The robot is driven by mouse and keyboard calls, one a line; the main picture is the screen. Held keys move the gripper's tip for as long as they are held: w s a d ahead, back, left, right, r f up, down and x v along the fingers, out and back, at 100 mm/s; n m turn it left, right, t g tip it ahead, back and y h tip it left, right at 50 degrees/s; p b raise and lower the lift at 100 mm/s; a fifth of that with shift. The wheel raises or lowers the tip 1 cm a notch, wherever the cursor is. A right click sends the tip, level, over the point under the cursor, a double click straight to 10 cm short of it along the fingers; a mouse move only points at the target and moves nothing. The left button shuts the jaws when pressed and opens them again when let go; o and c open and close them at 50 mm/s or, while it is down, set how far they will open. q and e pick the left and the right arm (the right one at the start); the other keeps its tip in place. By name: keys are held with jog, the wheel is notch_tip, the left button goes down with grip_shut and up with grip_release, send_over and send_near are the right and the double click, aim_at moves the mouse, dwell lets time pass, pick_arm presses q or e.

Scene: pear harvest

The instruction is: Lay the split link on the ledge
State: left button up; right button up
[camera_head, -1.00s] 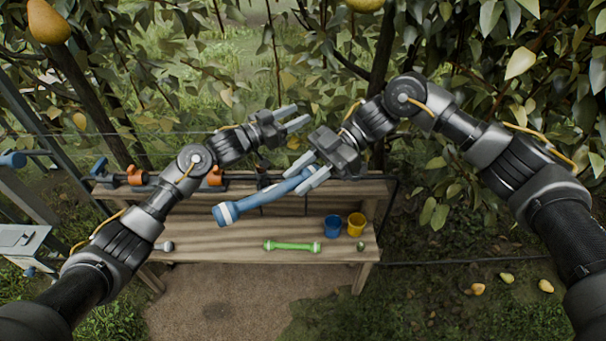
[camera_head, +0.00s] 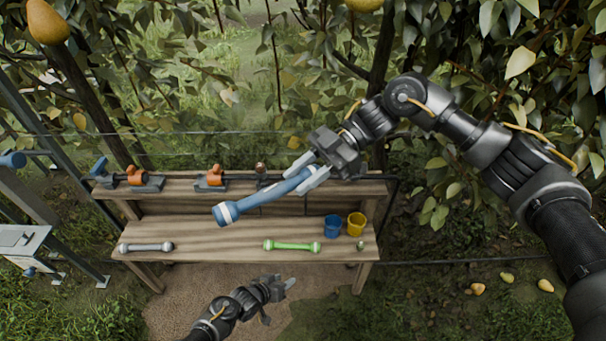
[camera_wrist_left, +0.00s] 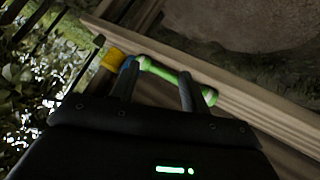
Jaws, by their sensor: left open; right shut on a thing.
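My right gripper (camera_head: 308,172) is shut on one end of a blue link (camera_head: 262,197) with pale bands. The link slants down to the left, held over the wooden bench (camera_head: 200,238). A green link (camera_head: 291,246) and a grey link (camera_head: 147,247) lie apart on the bench's lower board. I cannot tell which link is split. The raised back shelf (camera_head: 330,188) may be the ledge. My left gripper (camera_head: 279,301) is open and empty in front of the bench. In the left wrist view, the green link (camera_wrist_left: 160,69) shows beyond its fingers.
A blue cup (camera_head: 332,226) and a yellow cup (camera_head: 356,224) stand right of the green link, near a small round object (camera_head: 361,244). Board space between the grey and green links is clear.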

pick_arm(q)
jog(key=s+a+f+g+y, duration=0.2)
jog(key=s+a+f, duration=0.4)
jog(key=s, duration=0.4)
jog(key=s+a+f+g+y, duration=0.15)
jog(key=s+a+f, duration=0.25)
jog(key=s+f, duration=0.4)
jog(key=s+a+f+g+y, duration=0.1)
jog(key=s+a, duration=0.4)
jog(key=s, duration=0.7)
jog(key=s+a+f+g+y, duration=0.2)
jog(key=s+a+f, duration=0.1)
jog(key=s, duration=0.9)
jog(key=shift+s+a+f, duration=0.25)
jog(key=shift+a, duration=0.6)
jog(key=shift+g, duration=0.25)
